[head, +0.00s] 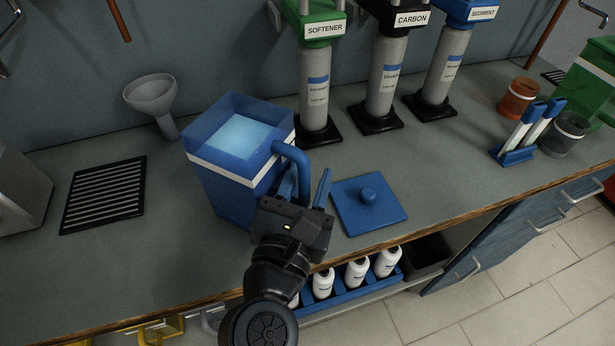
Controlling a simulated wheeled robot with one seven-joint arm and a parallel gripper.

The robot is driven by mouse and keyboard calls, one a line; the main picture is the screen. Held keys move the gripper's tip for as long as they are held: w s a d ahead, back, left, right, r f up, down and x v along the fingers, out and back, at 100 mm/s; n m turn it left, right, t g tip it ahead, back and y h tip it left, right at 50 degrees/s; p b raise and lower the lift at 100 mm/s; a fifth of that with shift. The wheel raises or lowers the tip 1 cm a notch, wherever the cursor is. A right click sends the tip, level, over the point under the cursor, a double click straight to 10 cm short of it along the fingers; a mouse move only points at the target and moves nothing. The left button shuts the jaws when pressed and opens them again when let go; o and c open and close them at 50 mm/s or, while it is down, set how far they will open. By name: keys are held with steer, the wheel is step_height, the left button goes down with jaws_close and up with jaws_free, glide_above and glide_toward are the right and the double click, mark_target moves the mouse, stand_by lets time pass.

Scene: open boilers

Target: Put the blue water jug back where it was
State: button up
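The blue water jug (222,187) is a square, see-through container with a white band. It appears to stand upright on the counter, left of centre, with its top open and pale water inside. Its blue handle (294,155) faces right, toward my gripper (308,182). My gripper's two fingers reach up on either side of the handle's lower part. A gap shows between the right finger and the handle, so the gripper looks open. Whether the left finger touches the handle I cannot tell. My gripper hides the handle's lower end and the jug's lower right corner.
A blue square lid (384,215) with a knob lies right of my gripper. A grey funnel (152,94) and black slatted grate (103,194) are left. Filter columns (318,88) stand behind. White bottles (357,271) sit below the counter's front edge.

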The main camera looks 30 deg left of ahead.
steer(key=shift+o, duration=0.9)
steer(key=shift+s+r, duration=0.1)
steer(key=b+v, duration=0.2)
steer(key=v, duration=1)
steer(key=d+n+t+h, duration=0.35)
steer(key=d+n, duration=0.85)
steer(key=d, duration=1.1)
steer(key=s+d+f+n+g+h, duration=0.1)
steer(key=s+d+f+n+g, duration=0.1)
steer(key=s+d+n, duration=0.4)
steer(key=s+d+f+n+g, duration=0.2)
steer(key=s+d+n+g, duration=0.2)
steer(key=s+n, duration=0.6)
steer(key=d+n, duration=0.2)
steer(key=n, duration=0.4)
steer(key=shift+f+h, duration=0.15)
steer(key=shift+h, duration=0.2)
